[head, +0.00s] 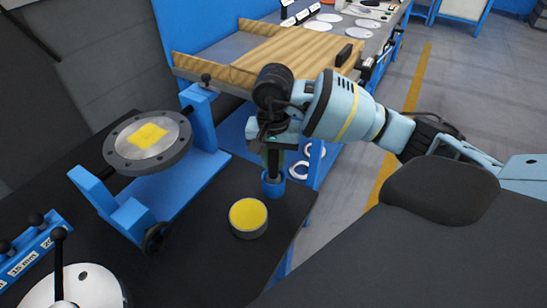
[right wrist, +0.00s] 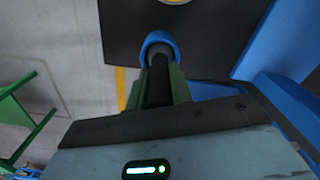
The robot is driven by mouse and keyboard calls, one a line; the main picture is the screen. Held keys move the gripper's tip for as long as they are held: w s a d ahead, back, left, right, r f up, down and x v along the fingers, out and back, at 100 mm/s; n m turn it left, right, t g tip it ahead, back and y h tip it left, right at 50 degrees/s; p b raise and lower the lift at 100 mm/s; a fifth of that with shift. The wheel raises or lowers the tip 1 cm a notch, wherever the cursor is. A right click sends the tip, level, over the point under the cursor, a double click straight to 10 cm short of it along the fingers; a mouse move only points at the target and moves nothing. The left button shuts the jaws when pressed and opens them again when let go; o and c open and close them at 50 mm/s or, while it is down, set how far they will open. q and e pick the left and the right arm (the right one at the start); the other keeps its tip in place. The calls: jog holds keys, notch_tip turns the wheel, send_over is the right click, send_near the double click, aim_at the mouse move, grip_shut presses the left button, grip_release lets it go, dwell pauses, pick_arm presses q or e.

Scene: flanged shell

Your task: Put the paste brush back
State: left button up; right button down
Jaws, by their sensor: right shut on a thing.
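My right gripper (head: 272,158) points down at the right side of the dark bench, above a small blue cup (head: 273,188). Its green fingers are shut on the dark handle of the paste brush (right wrist: 158,85), which also shows in the right wrist view leading down to the blue cup (right wrist: 158,45). The brush's lower end is hidden in or behind the cup's rim; I cannot tell how deep it sits. A round tin with yellow paste (head: 248,215) stands just in front of the cup. My left gripper is not in view.
A grey flanged disc (head: 120,152) with a yellow patch (head: 149,134) sits in a blue stand (head: 180,190) at the left. A blue rack (head: 35,250) and a white round object (head: 85,288) are at lower left. A wooden-topped bench (head: 300,55) is behind.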

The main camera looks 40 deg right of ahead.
jog(key=shift+f, duration=0.2)
jog(key=c, duration=1.3)
grip_release()
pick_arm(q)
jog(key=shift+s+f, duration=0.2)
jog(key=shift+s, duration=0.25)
pick_arm(e)
jog(key=shift+o, duration=0.2)
jog(key=shift+r, duration=0.1)
jog(key=shift+r, duration=0.4)
notch_tip(320, 180, up, 11)
jog(key=shift+f, duration=0.1)
jog(key=shift+r+p, duration=0.3)
jog(key=shift+r, duration=0.05)
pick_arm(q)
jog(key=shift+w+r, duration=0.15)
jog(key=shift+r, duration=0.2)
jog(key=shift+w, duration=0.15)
